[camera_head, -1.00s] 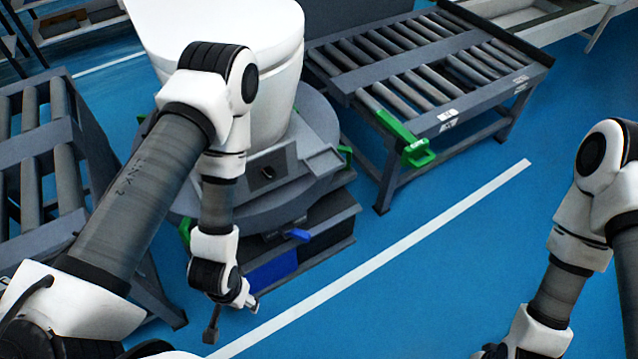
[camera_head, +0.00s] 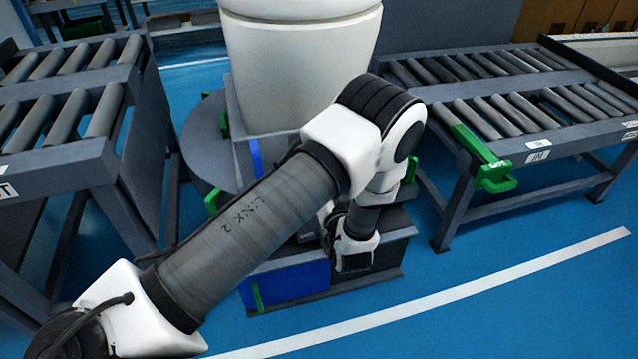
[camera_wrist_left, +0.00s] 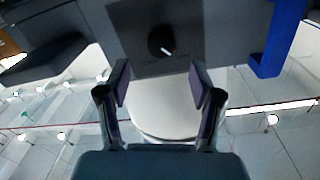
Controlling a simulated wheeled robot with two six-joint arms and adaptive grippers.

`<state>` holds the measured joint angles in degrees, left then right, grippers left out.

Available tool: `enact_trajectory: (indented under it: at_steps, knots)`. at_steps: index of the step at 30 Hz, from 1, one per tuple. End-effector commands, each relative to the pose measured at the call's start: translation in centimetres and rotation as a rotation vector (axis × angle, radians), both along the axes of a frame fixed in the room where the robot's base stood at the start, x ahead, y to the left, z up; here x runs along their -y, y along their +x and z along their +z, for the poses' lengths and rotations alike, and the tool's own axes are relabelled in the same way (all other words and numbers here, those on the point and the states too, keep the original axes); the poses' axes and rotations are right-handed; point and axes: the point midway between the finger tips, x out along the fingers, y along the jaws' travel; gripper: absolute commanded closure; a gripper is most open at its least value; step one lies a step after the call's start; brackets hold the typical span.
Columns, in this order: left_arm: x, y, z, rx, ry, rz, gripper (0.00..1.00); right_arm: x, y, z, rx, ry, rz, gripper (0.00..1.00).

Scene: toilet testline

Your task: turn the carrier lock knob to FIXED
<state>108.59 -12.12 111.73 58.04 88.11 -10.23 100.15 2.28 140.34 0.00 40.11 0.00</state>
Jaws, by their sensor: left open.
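The carrier lock knob (camera_wrist_left: 161,41) shows in the left wrist view as a small dark round knob with a white pointer mark, on a grey panel (camera_wrist_left: 220,38). Its label is too blurred to read. My left gripper (camera_wrist_left: 159,84) is open, its two fingers apart and empty; in this view the knob appears just beyond the fingertips, roughly centred between them. In the head view my left arm covers the knob, and its wrist (camera_head: 355,248) is at the front of the carrier; the fingers are hidden there. My right gripper is out of view.
A white toilet (camera_head: 298,70) stands on the carrier. A blue handle-like part (camera_wrist_left: 283,38) is beside the panel. The lower base has a blue panel (camera_head: 290,287). Roller conveyors stand left (camera_head: 62,160) and right (camera_head: 520,150), the right one with a green stop (camera_head: 490,172). Front floor is clear.

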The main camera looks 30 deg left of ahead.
Motion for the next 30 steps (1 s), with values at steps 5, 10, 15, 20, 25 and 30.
enact_trajectory:
  at_steps: [5,10,15,20,25,30]
  knots:
    - [-0.9,1.0,0.1,0.014,0.003,0.008,0.35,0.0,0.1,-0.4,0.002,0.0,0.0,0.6]
    - [-3.4,3.2,0.0,0.014,0.002,0.009,0.35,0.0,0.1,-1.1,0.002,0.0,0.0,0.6]
    - [-5.2,5.0,0.0,0.011,0.003,0.006,0.35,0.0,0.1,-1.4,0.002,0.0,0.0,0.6]
    - [-5.6,5.5,0.2,0.011,0.004,0.003,0.35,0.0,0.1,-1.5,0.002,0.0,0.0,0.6]
    - [-5.6,5.5,0.1,0.01,0.003,0.003,0.46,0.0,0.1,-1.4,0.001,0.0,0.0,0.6]
    - [-5.6,5.5,0.1,0.01,0.003,0.003,0.95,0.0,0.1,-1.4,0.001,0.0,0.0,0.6]
